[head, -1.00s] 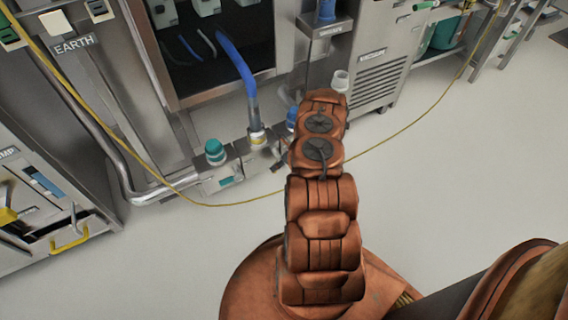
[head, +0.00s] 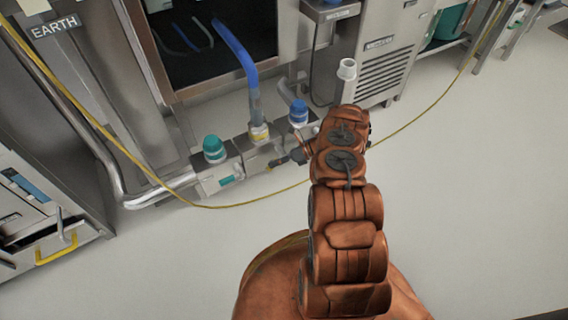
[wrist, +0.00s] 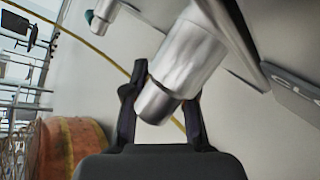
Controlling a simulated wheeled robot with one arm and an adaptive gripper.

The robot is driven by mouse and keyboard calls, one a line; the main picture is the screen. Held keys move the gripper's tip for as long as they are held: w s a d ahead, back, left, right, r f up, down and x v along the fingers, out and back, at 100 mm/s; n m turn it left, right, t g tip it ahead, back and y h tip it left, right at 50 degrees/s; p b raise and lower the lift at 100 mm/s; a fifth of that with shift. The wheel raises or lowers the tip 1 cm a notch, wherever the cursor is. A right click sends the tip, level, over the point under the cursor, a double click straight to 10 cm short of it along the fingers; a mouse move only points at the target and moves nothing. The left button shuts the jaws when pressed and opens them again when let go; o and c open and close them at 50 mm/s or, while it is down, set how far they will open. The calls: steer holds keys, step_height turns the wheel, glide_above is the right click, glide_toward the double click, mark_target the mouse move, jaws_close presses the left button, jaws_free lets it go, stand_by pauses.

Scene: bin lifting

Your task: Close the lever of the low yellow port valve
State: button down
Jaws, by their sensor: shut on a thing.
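The low yellow port valve (head: 258,133) has a yellow-ringed port, fed by a clear and blue hose, on a metal block low on the equipment front. My gripper (head: 285,159) is just right of the block in the head view, small and partly hidden by my arm. In the wrist view my gripper (wrist: 162,100) has its dark fingers on both sides of a thick silver cylinder with a dull brownish end, which appears to be the valve's lever (wrist: 185,65). The lever slants from upper right to lower left. Its joint with the valve is not clear.
A teal-capped port (head: 214,149) stands left of the yellow one and a blue-capped port (head: 298,112) right of it. A yellow cable (head: 225,206) hangs in front of the block. The pale floor (head: 460,220) is clear at right.

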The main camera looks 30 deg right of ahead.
steer(key=shift+w+a+r, duration=0.1)
steer(key=shift+a, duration=0.1)
steer(key=c, duration=1.3)
jaws_free()
steer(key=o, duration=0.3)
steer(key=shift+o, duration=0.3)
steer(key=shift+d, duration=0.15)
steer(key=shift+d, duration=0.1)
steer(key=v, duration=1.1)
steer(key=shift+s+d+r, duration=0.2)
steer(key=shift+s+d, duration=0.05)
steer(key=shift+d, duration=0.05)
